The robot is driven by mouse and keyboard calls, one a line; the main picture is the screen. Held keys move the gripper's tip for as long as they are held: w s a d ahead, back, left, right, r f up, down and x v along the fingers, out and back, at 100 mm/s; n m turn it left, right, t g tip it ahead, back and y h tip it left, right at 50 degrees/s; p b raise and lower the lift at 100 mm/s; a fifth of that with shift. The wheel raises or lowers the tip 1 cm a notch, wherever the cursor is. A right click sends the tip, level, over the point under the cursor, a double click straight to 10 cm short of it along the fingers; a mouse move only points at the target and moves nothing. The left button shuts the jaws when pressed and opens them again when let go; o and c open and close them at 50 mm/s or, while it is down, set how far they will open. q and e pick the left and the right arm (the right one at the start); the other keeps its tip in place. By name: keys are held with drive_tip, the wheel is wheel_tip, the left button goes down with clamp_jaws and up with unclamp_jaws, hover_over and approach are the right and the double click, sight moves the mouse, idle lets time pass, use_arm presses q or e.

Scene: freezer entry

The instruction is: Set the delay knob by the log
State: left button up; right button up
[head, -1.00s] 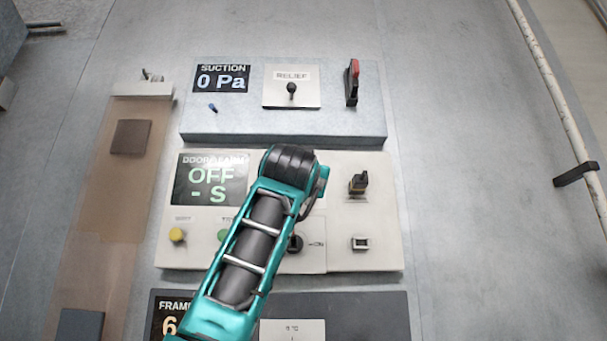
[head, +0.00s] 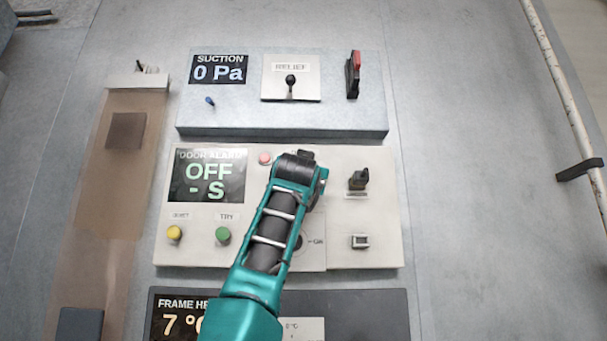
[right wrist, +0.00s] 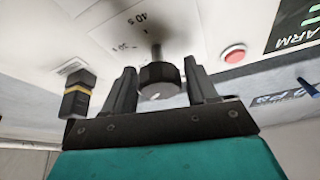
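The door alarm panel (head: 375,225) has a display (head: 208,177) reading "OFF" and "- S". In the right wrist view, a black knob (right wrist: 160,82) on a shaft stands in front of a dial plate marked with seconds, including "40 s". My right gripper (right wrist: 160,68) is open, with one finger on each side of the knob and a narrow gap seen at each side. In the head view my right arm covers the knob and my gripper's fingers. My left gripper is not in view.
Close by are a red button (right wrist: 234,54), a black-and-yellow switch (right wrist: 77,94), a yellow button (head: 174,233) and a green TRY button (head: 223,235). The suction panel (head: 300,118) projects above. The frame heater panel (head: 370,310) lies below.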

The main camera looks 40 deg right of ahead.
drive_tip(key=c, duration=0.7)
drive_tip(key=shift+c, duration=0.2)
drive_tip(key=shift+f+n+t+y+b, duration=0.1)
drive_tip(key=shift+n+t+y+b, duration=0.65)
drive_tip(key=shift+n, duration=1.05)
drive_tip(key=n, duration=0.2)
drive_tip(key=n+t+y+b, duration=0.1)
drive_tip(key=n, duration=0.1)
drive_tip(key=shift+y, duration=0.25)
drive_tip(key=n+y, duration=0.1)
drive_tip(key=n, duration=0.2)
drive_tip(key=shift+n+t+y, duration=0.35)
drive_tip(key=shift+n+y, duration=0.05)
drive_tip(key=shift+n+t+y+p, duration=0.15)
drive_tip(key=shift+n+y, duration=0.55)
drive_tip(key=shift+n, duration=0.7)
drive_tip(key=shift+n+t+y+p, duration=0.15)
drive_tip(key=shift+n+y, duration=0.55)
drive_tip(key=shift+n, duration=0.7)
drive_tip(key=shift+a, duration=0.1)
